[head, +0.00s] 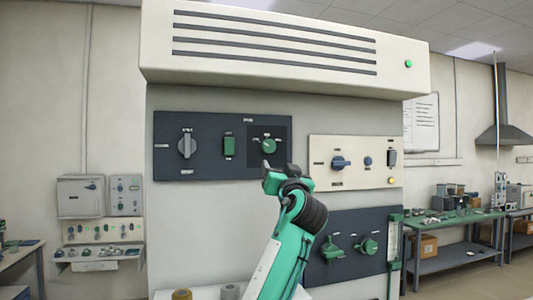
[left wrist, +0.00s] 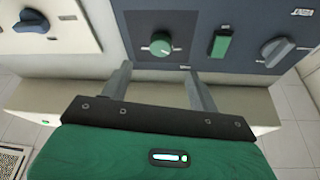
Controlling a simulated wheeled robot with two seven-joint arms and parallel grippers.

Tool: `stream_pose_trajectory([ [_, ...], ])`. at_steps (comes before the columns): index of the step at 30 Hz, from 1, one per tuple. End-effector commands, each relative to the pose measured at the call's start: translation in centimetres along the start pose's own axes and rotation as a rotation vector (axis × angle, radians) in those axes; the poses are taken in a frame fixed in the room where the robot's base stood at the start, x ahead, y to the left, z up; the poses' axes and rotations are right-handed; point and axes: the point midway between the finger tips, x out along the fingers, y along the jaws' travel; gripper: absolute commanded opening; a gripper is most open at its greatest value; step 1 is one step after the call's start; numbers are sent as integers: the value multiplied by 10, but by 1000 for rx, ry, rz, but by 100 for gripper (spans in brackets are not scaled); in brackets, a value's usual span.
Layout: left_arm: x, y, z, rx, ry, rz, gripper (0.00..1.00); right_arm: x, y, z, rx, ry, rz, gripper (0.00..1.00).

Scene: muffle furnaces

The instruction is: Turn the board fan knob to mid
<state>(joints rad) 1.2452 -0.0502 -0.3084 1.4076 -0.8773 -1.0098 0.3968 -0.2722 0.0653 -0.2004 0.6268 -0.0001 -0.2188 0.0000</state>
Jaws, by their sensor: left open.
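A green round knob (head: 268,146) sits on a dark square patch at the right of the upper dark panel (head: 208,170). Its label is too small to read, so I cannot confirm that it is the board fan knob. It also shows in the left wrist view (left wrist: 161,45), with a pale pointer line. My left gripper (head: 269,167) is just below this knob in the head view. In the left wrist view the gripper's two fingers (left wrist: 156,78) are apart and empty, with the knob beyond the gap and not touched. My right gripper is not in view.
The same panel holds a green rocker switch (head: 229,146) and a grey knob (head: 187,145). A cream panel (head: 355,176) to the right has a blue knob (head: 340,162). A dark lower panel has green knobs (head: 334,249). Rolls (head: 230,292) stand on the ledge below.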

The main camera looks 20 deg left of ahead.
Motion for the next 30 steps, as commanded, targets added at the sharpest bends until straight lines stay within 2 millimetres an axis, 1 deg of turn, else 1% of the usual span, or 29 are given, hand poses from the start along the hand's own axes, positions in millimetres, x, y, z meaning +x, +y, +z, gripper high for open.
stream_pose_trajectory([
  [2,7,-1,-4,2,1,-1,61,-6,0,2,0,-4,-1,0],
  [5,22,-2,-5,3,1,-2,61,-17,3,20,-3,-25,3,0],
  [6,30,-3,-6,3,0,-2,61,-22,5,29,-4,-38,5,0],
  [9,51,-2,-6,4,-2,-2,61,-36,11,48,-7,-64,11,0],
  [11,64,-3,-6,3,-1,-2,61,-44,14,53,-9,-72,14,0],
  [14,83,-2,-6,4,-2,-1,61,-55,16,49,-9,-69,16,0],
  [17,101,-2,-6,3,-1,-1,61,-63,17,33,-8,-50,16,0],
  [18,107,-2,-5,4,-2,-2,61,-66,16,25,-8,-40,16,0],
  [21,120,-1,-4,1,-1,0,61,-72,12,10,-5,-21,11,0],
  [22,123,-1,-4,2,-2,0,61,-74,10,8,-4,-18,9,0],
  [26,132,-1,-2,1,0,0,61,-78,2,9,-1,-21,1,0],
  [30,136,0,0,0,-1,0,61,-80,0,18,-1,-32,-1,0],
])
